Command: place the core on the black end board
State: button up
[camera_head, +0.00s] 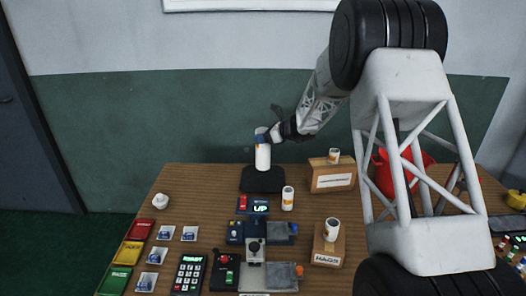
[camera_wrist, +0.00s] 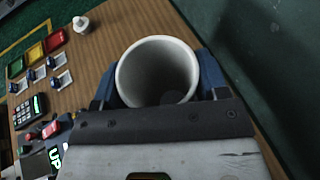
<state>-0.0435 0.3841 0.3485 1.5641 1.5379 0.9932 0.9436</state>
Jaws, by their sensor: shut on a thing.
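The core (camera_head: 263,155) is a white hollow cylinder with a small orange mark, held upright. The black end board (camera_head: 262,184) is a dark flat slab at the back of the table. The core's lower end appears over the board's far part; I cannot tell whether they touch. My gripper (camera_head: 263,138) is shut on the upper part of the core. In the wrist view the core's open top (camera_wrist: 157,72) sits between the two blue fingers, and I see down into its dark inside. The board is not visible in the wrist view.
Similar white cylinders stand by the UP display (camera_head: 288,198), on the HAGS box (camera_head: 331,230) and on another cardboard box (camera_head: 333,156). A white knob-like object (camera_head: 160,201) stands at left, near coloured trays (camera_head: 130,254). A red container (camera_head: 385,175) is behind my arm. The wooden table is clear left of the board.

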aim_at(269, 146)
jog(key=shift+f, duration=1.05)
jog(key=shift+f, duration=1.9)
jog(key=o, duration=1.3)
jog(key=shift+d+r, duration=0.1)
jog(key=shift+r, duration=0.1)
jog(key=v, duration=1.1)
jog(key=shift+s+d, duration=0.25)
jog(key=shift+d, duration=0.1)
